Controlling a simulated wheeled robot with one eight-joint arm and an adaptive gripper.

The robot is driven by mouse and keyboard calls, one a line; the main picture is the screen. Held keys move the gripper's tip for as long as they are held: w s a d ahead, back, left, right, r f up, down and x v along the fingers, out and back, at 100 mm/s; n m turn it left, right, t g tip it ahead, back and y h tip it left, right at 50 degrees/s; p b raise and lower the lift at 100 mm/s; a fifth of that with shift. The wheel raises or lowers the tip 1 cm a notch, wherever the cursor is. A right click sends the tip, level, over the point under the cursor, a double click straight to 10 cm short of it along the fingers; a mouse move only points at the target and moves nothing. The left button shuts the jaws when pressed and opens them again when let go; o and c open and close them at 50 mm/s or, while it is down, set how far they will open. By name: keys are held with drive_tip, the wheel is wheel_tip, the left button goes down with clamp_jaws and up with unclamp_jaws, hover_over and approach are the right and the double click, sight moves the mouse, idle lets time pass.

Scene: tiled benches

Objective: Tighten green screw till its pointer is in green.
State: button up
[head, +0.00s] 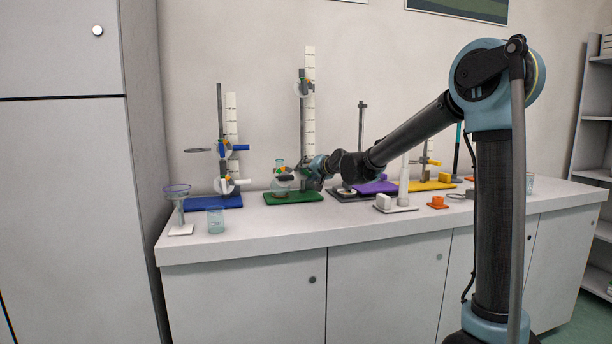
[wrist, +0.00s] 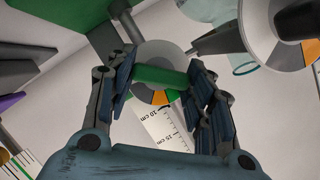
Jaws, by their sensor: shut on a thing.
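My gripper (wrist: 160,85) is shut on the green screw (wrist: 158,76), with a finger on each side of its bar-shaped handle. Behind the screw is a pale round dial (wrist: 158,52) with orange and green parts on its lower edge. The fingers and handle cover part of the dial, and I cannot tell where the pointer stands. In the head view my gripper (head: 316,172) is at the lower clamp of the stand with the green base (head: 293,197). The screw is too small to make out there.
A second dial (wrist: 250,15) with a dark knob is at the upper right in the wrist view. The blue-based stand (head: 212,202), a funnel holder (head: 177,192) and a beaker (head: 215,220) are left on the bench. A purple block (head: 377,187) and yellow-based stand (head: 425,185) are right.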

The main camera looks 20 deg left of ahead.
drive_tip(key=shift+w+d+m, duration=0.1)
drive_tip(key=shift+w+m, duration=0.1)
drive_tip(key=shift+m, duration=0.1)
drive_tip(key=shift+m+y, duration=0.6)
drive_tip(key=shift+m, duration=0.2)
drive_tip(key=shift+m, duration=0.4)
drive_tip(key=shift+m+y, duration=0.5)
drive_tip(key=shift+m, duration=0.1)
drive_tip(key=shift+f, duration=0.1)
drive_tip(key=shift+m+y, duration=0.5)
drive_tip(key=shift+m, duration=0.6)
